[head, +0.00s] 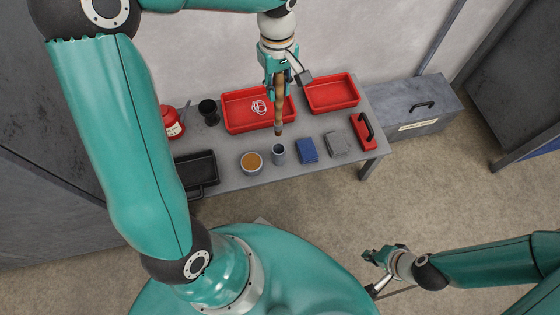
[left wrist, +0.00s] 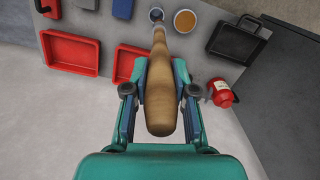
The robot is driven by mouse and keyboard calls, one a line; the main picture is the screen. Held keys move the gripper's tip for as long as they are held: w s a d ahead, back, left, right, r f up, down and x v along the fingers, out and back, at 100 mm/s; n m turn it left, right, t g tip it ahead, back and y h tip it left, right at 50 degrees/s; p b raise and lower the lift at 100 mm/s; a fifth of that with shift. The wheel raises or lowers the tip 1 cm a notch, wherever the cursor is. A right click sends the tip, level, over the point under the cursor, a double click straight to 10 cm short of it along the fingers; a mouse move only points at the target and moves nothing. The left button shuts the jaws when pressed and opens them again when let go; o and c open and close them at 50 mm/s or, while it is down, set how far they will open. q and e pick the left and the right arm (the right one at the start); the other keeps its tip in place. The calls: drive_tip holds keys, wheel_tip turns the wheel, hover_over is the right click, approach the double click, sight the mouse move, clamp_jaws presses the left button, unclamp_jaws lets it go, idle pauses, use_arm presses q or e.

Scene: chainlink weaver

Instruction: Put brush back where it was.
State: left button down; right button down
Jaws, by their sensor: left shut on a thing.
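My left gripper (head: 275,84) is shut on the brush (head: 279,112), which has a tan wooden handle and a dark lower end. The brush hangs nearly upright above the table. In the left wrist view, the brush (left wrist: 163,95) is between the fingers (left wrist: 160,108), its thick end near the camera and its thin end toward the grey cup (left wrist: 155,14). In the head view, the grey cup (head: 279,154) stands just below the brush's lower end, with a visible gap between them. My right gripper (head: 377,268) is low at the right, away from the table; its finger opening is unclear.
On the table (head: 228,182), a jar of amber contents (head: 251,163) stands left of the cup; a blue block (head: 308,150) and grey block (head: 339,145) are to the right. Red trays (head: 240,124) (head: 332,94) lie behind.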

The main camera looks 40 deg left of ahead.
sight(278, 107)
use_arm(q)
drive_tip(key=shift+w+a+f, duration=0.15)
drive_tip(key=shift+a+f, duration=0.1)
drive_tip(key=shift+f, duration=0.1)
wheel_tip(278, 107, down, 19)
drive_tip(key=b, duration=0.5)
drive_tip(key=c, duration=0.9)
unclamp_jaws()
drive_tip(key=shift+c, duration=0.2)
drive_tip(key=r+p, duration=0.1)
drive_tip(key=r, duration=0.4)
drive_tip(key=r+p, duration=0.2)
drive_tip(key=r, duration=0.4)
drive_tip(key=shift+w+a+r, duration=0.15)
drive_tip(key=shift+w+r, duration=0.05)
drive_tip(key=shift+d, duration=0.2)
drive_tip(key=s+d+f+m+h, duration=0.1)
drive_tip(key=s+d+f+m, duration=0.4)
drive_tip(key=f, duration=0.6)
drive_tip(key=s+d+f+m+t+h, duration=0.1)
drive_tip(key=s+d+f+m+h, duration=0.1)
drive_tip(key=s+d+f+m, duration=0.3)
drive_tip(key=s+d+f, duration=0.4)
drive_tip(key=d+f, duration=0.1)
drive_tip(key=shift+d+f+m+h, duration=0.3)
drive_tip(key=shift+d+f+m, duration=0.05)
drive_tip(key=shift+m, duration=0.05)
